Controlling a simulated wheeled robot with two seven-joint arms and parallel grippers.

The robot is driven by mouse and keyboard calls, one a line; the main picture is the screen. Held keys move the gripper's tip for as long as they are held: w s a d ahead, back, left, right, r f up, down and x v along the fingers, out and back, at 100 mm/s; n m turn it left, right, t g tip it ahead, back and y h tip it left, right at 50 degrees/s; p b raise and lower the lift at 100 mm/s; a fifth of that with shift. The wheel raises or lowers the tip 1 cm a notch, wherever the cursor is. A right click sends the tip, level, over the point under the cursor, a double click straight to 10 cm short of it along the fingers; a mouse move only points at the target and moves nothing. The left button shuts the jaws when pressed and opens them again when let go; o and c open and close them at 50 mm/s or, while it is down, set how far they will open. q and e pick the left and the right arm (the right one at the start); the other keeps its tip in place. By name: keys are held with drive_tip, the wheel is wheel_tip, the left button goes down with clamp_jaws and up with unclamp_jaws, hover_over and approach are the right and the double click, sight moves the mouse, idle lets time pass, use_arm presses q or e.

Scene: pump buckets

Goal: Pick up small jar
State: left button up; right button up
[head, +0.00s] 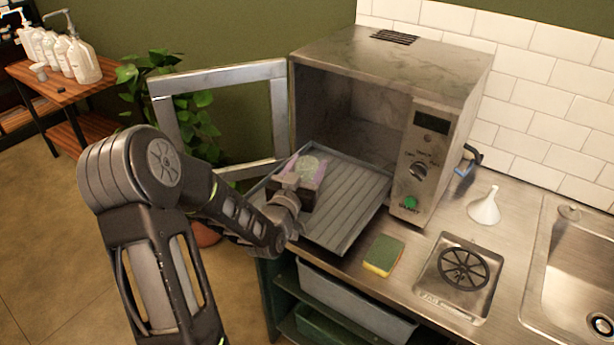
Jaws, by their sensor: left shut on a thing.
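My left gripper (298,184) is shut on a small purple thing with a pale green round top (308,166). It is over the grey ribbed tray (345,212) that sticks out of the oven. The wrist hides part of the held thing, so I cannot tell if it is the small jar or if it touches the tray. A small pale cup-like vessel (38,69) stands on the wooden cart at the far left, beside several white pump bottles (84,62). My right gripper is not in view.
The steel oven (455,75) has its door (220,78) swung open to the left. A sponge (383,255), a white funnel (484,208), a round drain plate (463,270) and a sink (580,275) lie along the counter. The wooden cart (60,95) stands back left; open floor lies before it.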

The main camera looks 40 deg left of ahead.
use_arm(q)
drive_tip(key=shift+c, duration=0.6)
drive_tip(key=shift+r, duration=0.15)
wheel_tip(320, 180, up, 10)
drive_tip(key=shift+f+b, duration=0.1)
drive_tip(key=shift+b, duration=0.7)
wheel_tip(320, 180, up, 4)
drive_tip(key=shift+p, duration=0.75)
